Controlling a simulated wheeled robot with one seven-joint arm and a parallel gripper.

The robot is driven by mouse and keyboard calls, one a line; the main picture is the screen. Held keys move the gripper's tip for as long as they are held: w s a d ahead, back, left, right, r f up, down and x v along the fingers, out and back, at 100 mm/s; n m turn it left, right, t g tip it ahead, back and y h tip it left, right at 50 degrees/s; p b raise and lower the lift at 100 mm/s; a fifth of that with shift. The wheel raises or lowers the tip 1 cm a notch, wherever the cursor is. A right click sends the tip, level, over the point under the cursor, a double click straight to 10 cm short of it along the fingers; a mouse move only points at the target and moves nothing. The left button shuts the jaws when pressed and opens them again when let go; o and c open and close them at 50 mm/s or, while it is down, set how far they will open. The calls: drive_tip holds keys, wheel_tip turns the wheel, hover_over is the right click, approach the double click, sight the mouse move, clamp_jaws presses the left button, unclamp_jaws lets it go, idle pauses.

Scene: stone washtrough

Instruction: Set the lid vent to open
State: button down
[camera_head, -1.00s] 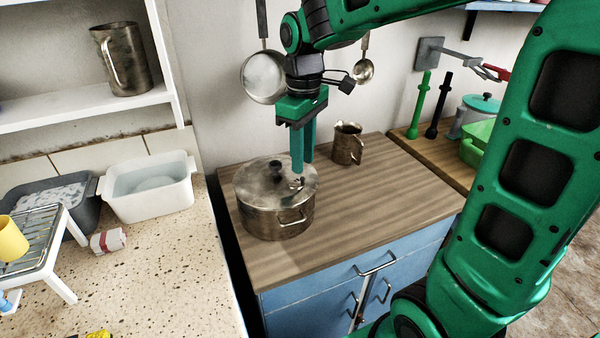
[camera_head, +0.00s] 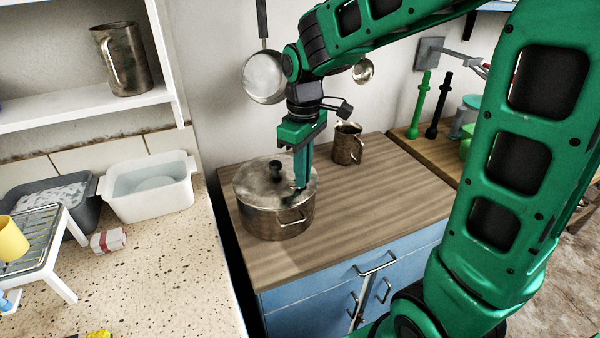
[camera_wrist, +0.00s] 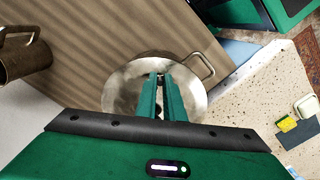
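A metal pot (camera_head: 275,219) stands on the wooden counter, and its lid (camera_head: 256,178) is on it with a dark round knob (camera_head: 275,168). My gripper (camera_head: 300,191) points down at the right part of the lid, its tips at or just above the surface. In the wrist view the fingers of my gripper (camera_wrist: 160,76) reach over the lid (camera_wrist: 125,90) with a narrow gap between them. A small dark part shows at the tips. The vent is mostly hidden there, and its setting cannot be read.
A metal jug (camera_head: 347,145) stands behind the pot on the wooden counter (camera_head: 385,195). A pan (camera_head: 264,77) and a ladle hang on the wall behind. A white tub (camera_head: 148,188) sits on the speckled counter at left. The counter right of the pot is clear.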

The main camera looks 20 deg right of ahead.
drive_tip(key=shift+s+m, duration=0.1)
drive_tip(key=shift+m, duration=0.3)
drive_tip(key=c, duration=1.9)
unclamp_jaws()
drive_tip(key=shift+o, duration=0.2)
drive_tip(key=shift+r, duration=0.15)
wheel_tip(320, 180, up, 10)
drive_tip(key=shift+r, duration=0.25)
drive_tip(key=s+d+f+m, duration=0.3)
drive_tip(key=s+d+m, duration=0.1)
drive_tip(key=s, duration=0.3)
drive_tip(key=s+d+f+m, duration=0.4)
drive_tip(key=s+d, duration=0.3)
drive_tip(key=s, duration=0.1)
drive_tip(key=s+d+f+m, duration=0.3)
drive_tip(key=s+d+m, duration=0.1)
drive_tip(key=s, duration=0.4)
drive_tip(key=shift+d+f+m, duration=0.25)
drive_tip(key=shift+d+m, duration=0.05)
drive_tip(key=shift+d, duration=0.45)
